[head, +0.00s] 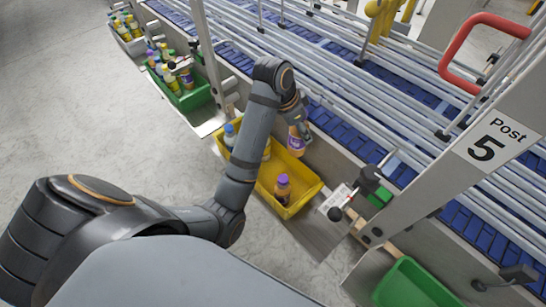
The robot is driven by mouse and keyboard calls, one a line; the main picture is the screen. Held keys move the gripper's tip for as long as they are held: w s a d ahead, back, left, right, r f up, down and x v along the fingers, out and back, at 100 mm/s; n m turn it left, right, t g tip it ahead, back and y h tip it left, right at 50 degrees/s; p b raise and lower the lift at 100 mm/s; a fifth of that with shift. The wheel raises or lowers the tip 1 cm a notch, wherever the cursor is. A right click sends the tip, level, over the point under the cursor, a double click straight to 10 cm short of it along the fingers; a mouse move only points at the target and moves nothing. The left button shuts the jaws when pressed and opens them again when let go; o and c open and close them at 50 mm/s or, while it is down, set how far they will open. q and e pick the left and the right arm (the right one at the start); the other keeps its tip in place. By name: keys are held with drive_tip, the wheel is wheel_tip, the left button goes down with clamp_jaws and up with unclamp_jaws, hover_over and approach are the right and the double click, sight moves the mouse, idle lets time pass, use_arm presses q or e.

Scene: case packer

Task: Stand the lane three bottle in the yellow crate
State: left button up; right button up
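The yellow crate (312,192) stands on the ledge below the conveyor, partly hidden by my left arm. In it, an orange-brown bottle with a purple cap (282,190) stands at the near end, and a bottle with a light blue cap (229,136) stands at the far end. Part of a yellowish bottle shows beside my forearm. My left gripper (299,124) is at the crate's conveyor side and appears shut on an orange bottle with a purple label (296,143). This bottle is roughly upright; whether its base touches anything is unclear. My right gripper is out of view.
An empty-looking green crate (410,287) is at lower right. The post marked 5 (487,139), a red handle (447,65) and a dark bracketed device (369,178) stand right of the yellow crate.

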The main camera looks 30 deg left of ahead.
sight(296, 150)
use_arm(q)
drive_tip(key=s+f+b, duration=0.2)
drive_tip(key=f+b, duration=0.1)
drive_tip(key=b, duration=0.1)
drive_tip(key=shift+s, duration=0.15)
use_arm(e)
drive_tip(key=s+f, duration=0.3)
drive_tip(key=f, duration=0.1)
use_arm(q)
drive_tip(key=shift+s+f+p, duration=0.15)
drive_tip(key=shift+f+p, duration=0.25)
drive_tip(key=shift+p, duration=0.2)
drive_tip(key=x, duration=0.2)
drive_tip(key=a+p+x, duration=0.1)
drive_tip(key=x, duration=0.1)
drive_tip(key=shift+s+f+p, duration=0.1)
drive_tip(key=shift+f+p, duration=0.2)
drive_tip(key=shift+f, duration=0.05)
wheel_tip(296, 150, down, 5)
drive_tip(key=shift+r+p, duration=0.15)
drive_tip(key=shift+p, duration=0.35)
wheel_tip(296, 150, down, 4)
drive_tip(key=shift+f+p, duration=0.2)
drive_tip(key=shift+p, duration=0.3)
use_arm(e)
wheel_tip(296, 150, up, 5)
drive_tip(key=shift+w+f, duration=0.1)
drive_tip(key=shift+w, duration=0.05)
use_arm(q)
drive_tip(key=shift+f, duration=0.1)
